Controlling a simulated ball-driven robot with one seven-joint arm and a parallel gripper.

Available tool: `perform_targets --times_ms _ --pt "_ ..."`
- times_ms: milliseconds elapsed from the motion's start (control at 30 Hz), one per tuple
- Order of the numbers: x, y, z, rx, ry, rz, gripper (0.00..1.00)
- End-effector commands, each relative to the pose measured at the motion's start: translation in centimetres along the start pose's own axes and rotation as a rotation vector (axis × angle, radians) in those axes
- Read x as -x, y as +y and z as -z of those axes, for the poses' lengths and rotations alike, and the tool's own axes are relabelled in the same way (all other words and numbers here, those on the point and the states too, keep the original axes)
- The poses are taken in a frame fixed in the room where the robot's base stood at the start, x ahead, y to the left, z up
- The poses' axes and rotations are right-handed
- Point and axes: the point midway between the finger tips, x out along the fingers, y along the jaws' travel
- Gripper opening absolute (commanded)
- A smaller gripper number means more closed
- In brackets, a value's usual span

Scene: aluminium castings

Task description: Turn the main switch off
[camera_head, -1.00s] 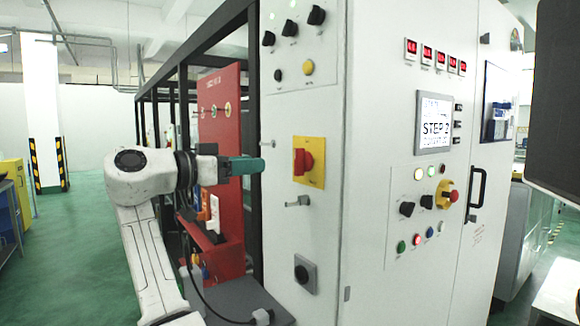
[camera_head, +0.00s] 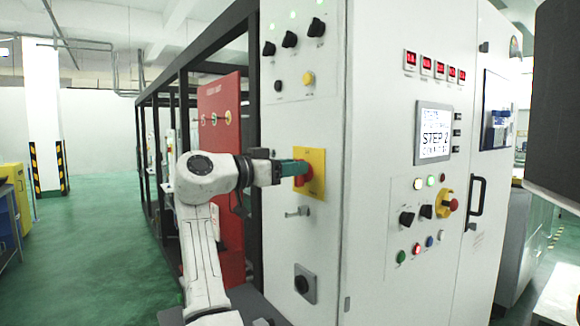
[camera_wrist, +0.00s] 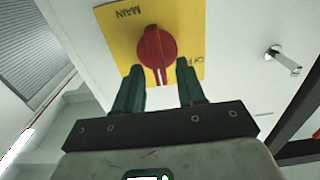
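The main switch is a red rotary knob (camera_head: 301,180) on a yellow plate (camera_head: 318,162), on the white cabinet's left face. In the wrist view the knob (camera_wrist: 152,45) shows on its yellow plate (camera_wrist: 105,28) marked "MAIN", upside down there. The handle's white-marked end points toward my gripper (camera_wrist: 160,66). My gripper is open, its two green fingers at either side of the handle's near end, with gaps visible on both sides. In the head view my gripper (camera_head: 303,168) overlaps the knob and hides part of it; contact cannot be told.
A metal hasp (camera_head: 298,212) sticks out below the switch, and a black rotary knob (camera_head: 303,284) sits lower. Small black selectors (camera_head: 289,40) are above. A red panel (camera_head: 215,110) and black frame stand left, behind my arm. A control panel (camera_head: 430,215) is on the right face.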

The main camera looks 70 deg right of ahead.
Motion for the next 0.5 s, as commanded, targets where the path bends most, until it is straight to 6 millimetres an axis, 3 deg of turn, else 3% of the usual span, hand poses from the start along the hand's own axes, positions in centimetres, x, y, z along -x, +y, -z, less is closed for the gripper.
perform_targets --times_ms 200,500 --pt "-0.04 0.00 -0.02 0.000 0.000 0.000 0.39" --pt "-0.02 0.00 -0.01 0.000 0.000 0.000 0.12"
